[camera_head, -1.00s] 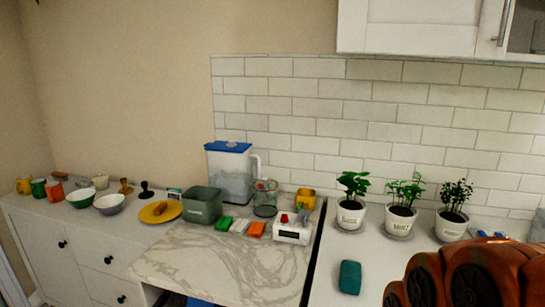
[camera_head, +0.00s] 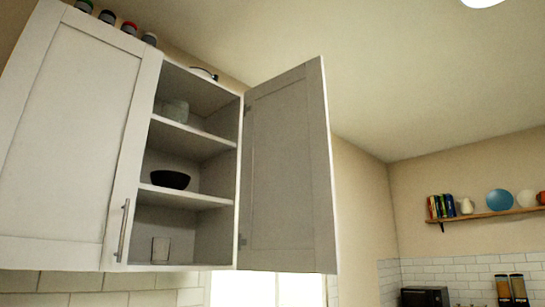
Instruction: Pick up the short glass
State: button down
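A short clear glass (camera_head: 160,249) stands upright on the bottom shelf of the open wall cabinet (camera_head: 190,200), toward its left side. A pale, see-through container (camera_head: 176,113) sits on a higher shelf; I cannot tell exactly what it is. My gripper is not in view, so its distance from the glass does not show.
The cabinet's right door (camera_head: 290,165) stands open; its left door (camera_head: 70,135) is shut. A black bowl (camera_head: 170,179) sits on the middle shelf. Several small jars (camera_head: 128,28) stand on top. A wall shelf (camera_head: 490,213) with books and a blue plate hangs far right.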

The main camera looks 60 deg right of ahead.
aim_at(161, 246)
jog(key=k, duration=0.35)
jog(key=u, duration=2.7)
jog(key=k, duration=2.9)
jog(key=z, duration=2.25)
